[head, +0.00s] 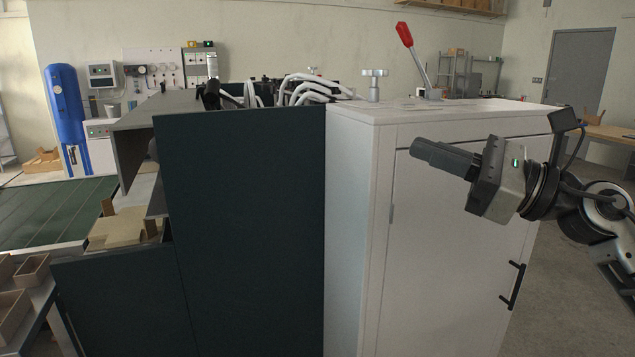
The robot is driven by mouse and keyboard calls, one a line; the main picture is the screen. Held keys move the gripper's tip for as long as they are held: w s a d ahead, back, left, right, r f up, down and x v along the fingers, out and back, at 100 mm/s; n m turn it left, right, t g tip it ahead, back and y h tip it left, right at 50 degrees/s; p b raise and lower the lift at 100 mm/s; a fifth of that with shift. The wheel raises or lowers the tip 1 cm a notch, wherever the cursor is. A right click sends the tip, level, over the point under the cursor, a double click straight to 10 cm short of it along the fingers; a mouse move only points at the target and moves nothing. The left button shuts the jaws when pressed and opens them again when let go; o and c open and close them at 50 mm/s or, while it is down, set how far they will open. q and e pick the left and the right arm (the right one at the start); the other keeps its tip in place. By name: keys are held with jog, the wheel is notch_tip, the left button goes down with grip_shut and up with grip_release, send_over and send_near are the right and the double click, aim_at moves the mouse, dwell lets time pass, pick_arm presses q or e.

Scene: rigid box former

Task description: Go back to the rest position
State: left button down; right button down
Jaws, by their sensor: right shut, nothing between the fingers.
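My right gripper (446,157) comes in from the right and points left, in front of the upper part of the white cabinet door. Its dark fingers are together and hold nothing. I cannot tell whether it touches the door. The box former (245,230) fills the middle, with dark panels on the left and a white cabinet (440,260) on the right. The cabinet has a black door handle (512,286) low on its right side. A lever with a red grip (404,35) stands tilted on the cabinet top. My left gripper is not in view.
White hoses (305,88) and a T-shaped knob (375,82) are on top of the machine. Cardboard pieces (122,226) lie in its left opening. Box trays (32,270) stand at the lower left. A blue tank (66,115) is behind. Floor shows free at the right.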

notch_tip(320, 180, down, 28)
jog(key=s+d+m+t+h, duration=0.2)
jog(key=m+t+h, duration=0.8)
jog(key=m, duration=2.4)
jog(key=s+a+f+m+g+h, duration=0.1)
jog(key=s+f+m+g+h, duration=0.4)
jog(key=s+f+m+g, duration=0.4)
jog(key=s+f+m, duration=0.6)
jog(key=s+f, duration=0.3)
jog(key=f, duration=0.4)
jog(key=shift+s+a, duration=0.3)
jog(key=shift+f, duration=0.1)
